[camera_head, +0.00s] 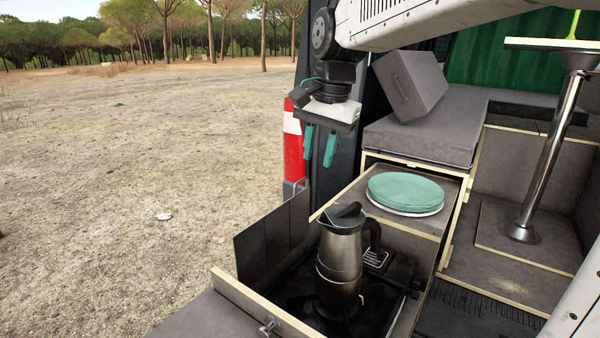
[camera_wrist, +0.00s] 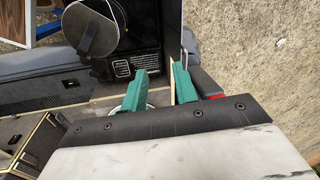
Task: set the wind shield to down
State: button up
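The wind shield (camera_head: 272,235) is a dark folding panel standing upright along the left side of the stove (camera_head: 375,308), with a thin wire loop at its far end. In the wrist view the wind shield (camera_wrist: 172,35) is a dark strip seen nearly edge-on beyond the fingertips. My gripper (camera_head: 319,155) has two teal fingers pointing down, spread apart with nothing between them. It hangs above and beyond the shield's far end, apart from it. The fingers also show in the wrist view (camera_wrist: 158,80).
A metal moka pot (camera_head: 340,255) stands on the stove, close to the shield. A green plate stack (camera_head: 405,192) sits on the counter behind. A grey cushioned bench (camera_head: 425,130) and a table post (camera_head: 545,155) are to the right. Open ground lies left.

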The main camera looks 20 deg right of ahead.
jog(key=w+a+f+m, duration=0.1)
jog(key=w+f, duration=0.5)
jog(key=f, duration=0.1)
jog(key=shift+w+a+f+m, duration=0.2)
jog(key=shift+w+a+m, duration=0.05)
jog(key=shift+m, duration=0.15)
grip_shut()
